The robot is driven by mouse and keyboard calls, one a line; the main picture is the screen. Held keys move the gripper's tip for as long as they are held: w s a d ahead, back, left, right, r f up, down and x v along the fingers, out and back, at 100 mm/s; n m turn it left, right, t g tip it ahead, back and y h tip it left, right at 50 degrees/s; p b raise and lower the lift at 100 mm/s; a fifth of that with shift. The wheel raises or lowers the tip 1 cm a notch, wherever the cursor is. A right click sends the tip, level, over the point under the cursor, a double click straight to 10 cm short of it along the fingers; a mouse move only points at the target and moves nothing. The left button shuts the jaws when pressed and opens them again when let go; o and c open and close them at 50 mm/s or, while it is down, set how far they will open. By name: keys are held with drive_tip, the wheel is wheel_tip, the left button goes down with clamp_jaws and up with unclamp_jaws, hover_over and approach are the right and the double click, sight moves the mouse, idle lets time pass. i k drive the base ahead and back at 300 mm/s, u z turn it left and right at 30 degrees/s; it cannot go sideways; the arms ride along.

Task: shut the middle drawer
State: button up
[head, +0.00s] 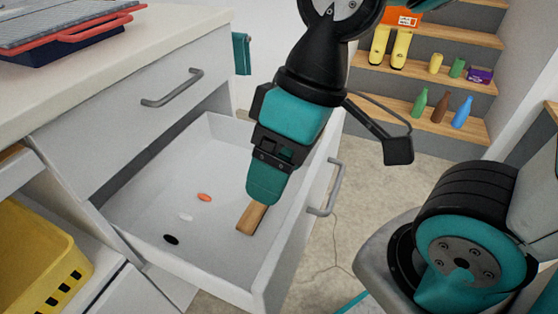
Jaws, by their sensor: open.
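The middle drawer (283,262) is pulled well out of the white cabinet, with its grey bar handle (327,190) on the front panel at the right. My gripper (264,190) points down over the drawer's inside, behind its front panel, and is open. A wooden block (251,218) lies on the drawer floor just below the fingertips. My gripper hides part of the block, so I cannot tell whether they touch. A small orange piece (204,197), a white piece (185,217) and a black piece (171,240) also lie in the drawer.
The top drawer (130,125) is shut above, under the countertop (140,45) with a red-handled tray (70,30). A yellow basket (35,260) stands at lower left. Stairs (440,90) with bottles and boots rise behind. Floor (365,180) shows right of the drawer.

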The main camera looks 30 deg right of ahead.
sight(212, 157)
drive_tip(key=z, duration=2)
drive_tip(key=k, duration=0.9)
drive_tip(key=u, duration=1.8)
drive_tip(key=i, duration=0.5)
drive_tip(key=u, duration=0.05)
